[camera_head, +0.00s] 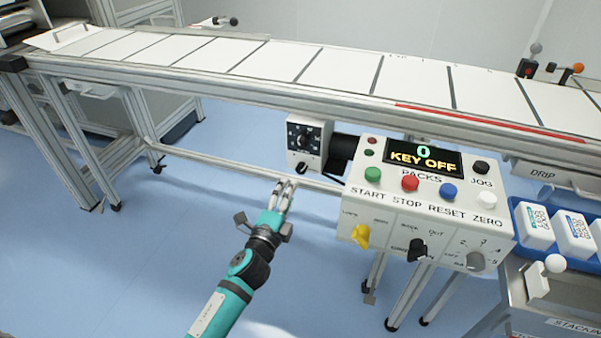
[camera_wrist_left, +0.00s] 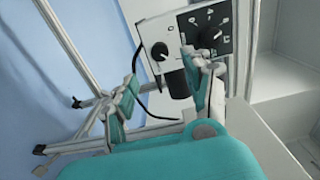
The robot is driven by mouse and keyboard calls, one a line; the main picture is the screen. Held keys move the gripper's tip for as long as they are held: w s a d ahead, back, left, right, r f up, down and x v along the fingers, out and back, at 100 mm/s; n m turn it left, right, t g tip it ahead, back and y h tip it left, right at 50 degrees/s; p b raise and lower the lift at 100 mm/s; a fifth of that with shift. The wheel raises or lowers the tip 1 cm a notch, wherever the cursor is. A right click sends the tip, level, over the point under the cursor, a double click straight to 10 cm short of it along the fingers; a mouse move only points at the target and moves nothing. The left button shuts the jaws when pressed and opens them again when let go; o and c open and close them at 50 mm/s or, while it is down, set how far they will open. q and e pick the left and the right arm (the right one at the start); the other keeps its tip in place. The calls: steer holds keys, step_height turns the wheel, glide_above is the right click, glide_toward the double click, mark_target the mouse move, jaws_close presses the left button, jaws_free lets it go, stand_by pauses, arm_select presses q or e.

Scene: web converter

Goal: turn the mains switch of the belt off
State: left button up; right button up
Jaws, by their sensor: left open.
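A small white box (camera_head: 309,145) hangs under the belt (camera_head: 240,60). It has a black face with a large round dial (camera_head: 304,138) and a smaller black knob (camera_head: 302,168) low on its front. In the left wrist view the box shows turned on its side, with the dial (camera_wrist_left: 209,36) and the knob (camera_wrist_left: 160,52). I cannot read which labels mark the switch. My left gripper (camera_head: 287,184) is open and empty, just below and in front of the box, apart from it in the head view. Its fingers (camera_wrist_left: 163,78) also show in the left wrist view. My right gripper is not in view.
A control panel (camera_head: 430,190) stands right of the box, its display (camera_head: 424,158) reading "0 KEY OFF", with several buttons and knobs. A blue crate (camera_head: 520,226) with white packs is at the right. Frame legs and a rail run below the belt. Floor at left is free.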

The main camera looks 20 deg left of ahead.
mark_target(300, 172)
arm_select(q)
steer(key=w+b, duration=0.1)
steer(key=w, duration=0.7)
steer(key=shift+d, duration=0.15)
steer(key=shift+w, duration=0.7)
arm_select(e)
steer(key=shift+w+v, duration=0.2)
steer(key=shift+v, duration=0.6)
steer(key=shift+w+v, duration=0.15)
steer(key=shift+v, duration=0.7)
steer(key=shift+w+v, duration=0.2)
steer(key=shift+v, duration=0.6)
arm_select(q)
steer(key=shift+c, duration=0.4)
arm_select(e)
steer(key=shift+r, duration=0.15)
arm_select(q)
jaws_close()
